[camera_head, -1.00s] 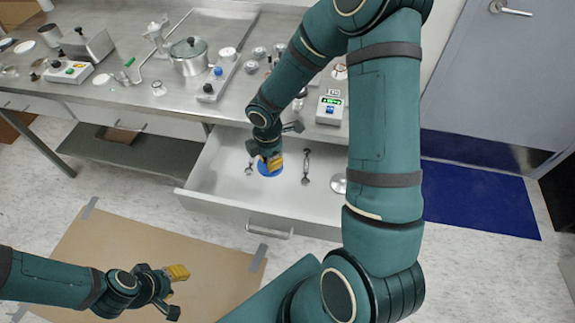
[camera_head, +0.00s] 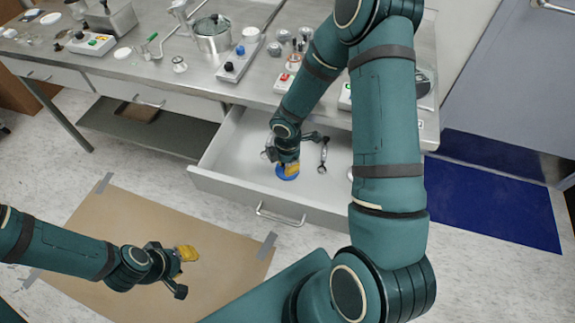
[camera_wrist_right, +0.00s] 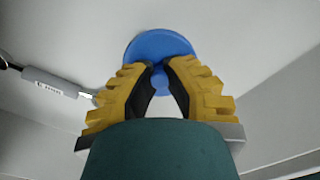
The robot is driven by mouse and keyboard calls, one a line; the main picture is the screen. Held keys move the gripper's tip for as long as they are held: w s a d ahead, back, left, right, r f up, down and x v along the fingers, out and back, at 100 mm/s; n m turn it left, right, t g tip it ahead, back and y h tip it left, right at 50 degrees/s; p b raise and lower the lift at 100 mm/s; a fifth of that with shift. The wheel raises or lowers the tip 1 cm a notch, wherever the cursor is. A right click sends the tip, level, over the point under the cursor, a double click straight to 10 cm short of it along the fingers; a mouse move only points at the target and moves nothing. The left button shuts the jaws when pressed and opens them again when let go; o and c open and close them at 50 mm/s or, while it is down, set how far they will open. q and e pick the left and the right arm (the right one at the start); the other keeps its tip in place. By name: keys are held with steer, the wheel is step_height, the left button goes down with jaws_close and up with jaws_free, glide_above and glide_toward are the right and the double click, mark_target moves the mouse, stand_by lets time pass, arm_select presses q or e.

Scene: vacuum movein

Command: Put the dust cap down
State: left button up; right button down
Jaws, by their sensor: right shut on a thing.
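The dust cap is a blue disc (camera_head: 287,174) in the open drawer area. My right gripper (camera_head: 290,166) reaches down over the drawer with its yellow fingers at the cap. In the right wrist view the fingertips (camera_wrist_right: 160,66) are shut on a small blue knob at the middle of the cap (camera_wrist_right: 160,42). Whether the cap touches the drawer floor I cannot tell. My left gripper (camera_head: 187,254) is over the brown floor mat, away from the cap, with nothing visible in it; its finger gap is unclear.
The open drawer (camera_head: 228,158) has bare pale floor left of the cap. A wrench (camera_head: 323,156) lies right of my right gripper. The steel bench (camera_head: 160,75) above carries a pot (camera_head: 212,38) and a button box (camera_head: 241,60). A brown mat (camera_head: 110,220) lies on the floor.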

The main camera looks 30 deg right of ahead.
steer(key=shift+f, duration=0.2)
steer(key=c, duration=1.1)
jaws_free()
steer(key=shift+o, duration=0.2)
step_height(320, 180, up, 12)
steer(key=p, duration=0.4)
steer(key=shift+r, duration=0.2)
